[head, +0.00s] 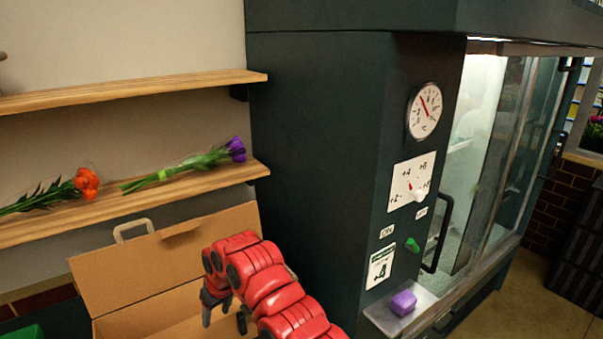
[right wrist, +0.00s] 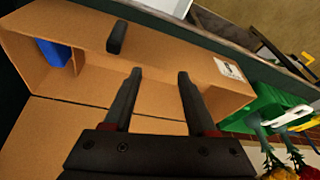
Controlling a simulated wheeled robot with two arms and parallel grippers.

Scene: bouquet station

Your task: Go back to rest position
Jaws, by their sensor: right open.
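My right gripper (head: 224,318), on a red arm in the head view, hangs over the open cardboard box (head: 120,280). In the right wrist view its two dark fingers (right wrist: 160,74) are apart, with nothing between them. Below them in that view is the inside of the cardboard box (right wrist: 150,52). A blue piece (right wrist: 53,52) stands at the box's left end, and a small dark piece (right wrist: 117,37) shows near its wall. My left gripper is not in view.
A dark cooler cabinet (head: 320,150) with a dial (head: 424,110) and a glass door stands right of my arm. A purple block (head: 403,303) sits on its ledge. Orange flowers (head: 86,183) and purple flowers (head: 236,148) lie on the lower shelf. A green container (right wrist: 262,108) borders the box.

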